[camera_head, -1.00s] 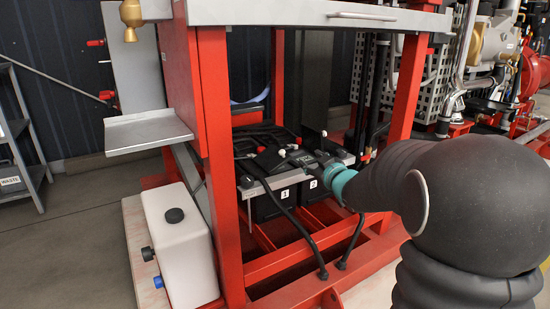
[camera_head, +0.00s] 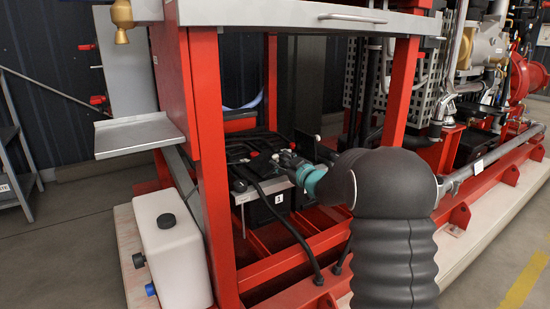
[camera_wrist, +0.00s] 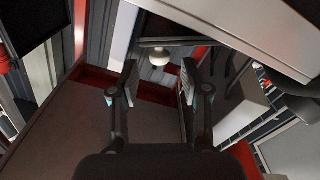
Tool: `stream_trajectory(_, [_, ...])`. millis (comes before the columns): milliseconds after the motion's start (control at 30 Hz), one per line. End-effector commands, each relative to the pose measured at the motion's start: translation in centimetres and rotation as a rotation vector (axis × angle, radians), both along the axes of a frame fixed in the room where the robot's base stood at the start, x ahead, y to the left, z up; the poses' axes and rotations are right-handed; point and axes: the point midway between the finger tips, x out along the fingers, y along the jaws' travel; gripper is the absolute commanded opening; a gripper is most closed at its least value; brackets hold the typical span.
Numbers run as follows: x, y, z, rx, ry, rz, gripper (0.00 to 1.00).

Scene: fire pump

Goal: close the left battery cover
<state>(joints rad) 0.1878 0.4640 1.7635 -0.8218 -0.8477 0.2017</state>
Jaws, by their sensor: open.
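Battery 1 (camera_head: 262,212), a black box labelled 1, stands low inside the red frame, behind a grey rail. Dark cover parts (camera_head: 262,167) show above it, but their outline and how far the left cover is open are hard to tell. My gripper (camera_head: 281,158) reaches in over the battery's right side, beyond its teal ring. In the wrist view my gripper (camera_wrist: 155,82) has its two fingers well apart. A pale round knob (camera_wrist: 159,57) under a dark panel (camera_wrist: 165,28) shows between and beyond the fingertips. I see no contact with it.
Red posts (camera_head: 210,150) and a steel top (camera_head: 290,14) frame the opening. Black cables (camera_head: 290,228) hang in front of the battery. A white tank (camera_head: 172,250) stands at the left. A second white knob (camera_head: 317,138) shows farther right. Battery 2 is mostly hidden by my arm.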

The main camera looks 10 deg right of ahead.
Motion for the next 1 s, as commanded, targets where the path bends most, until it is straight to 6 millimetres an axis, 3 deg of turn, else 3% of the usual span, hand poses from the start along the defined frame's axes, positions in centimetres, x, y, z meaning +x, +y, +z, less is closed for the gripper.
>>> stream_trajectory(300, [3.5, 1.5, 0.0, 0.001, 0.000, 0.000, 0.47])
stream_trajectory(667, [4.0, 1.7, 0.0, 0.001, 0.001, -0.001, 0.47])
stream_trajectory(867, [3.9, 1.7, 0.0, 0.000, 0.000, -0.001, 0.02])
stream_trajectory(1000, [3.9, 1.6, 0.0, 0.000, 0.000, -0.001, 0.00])
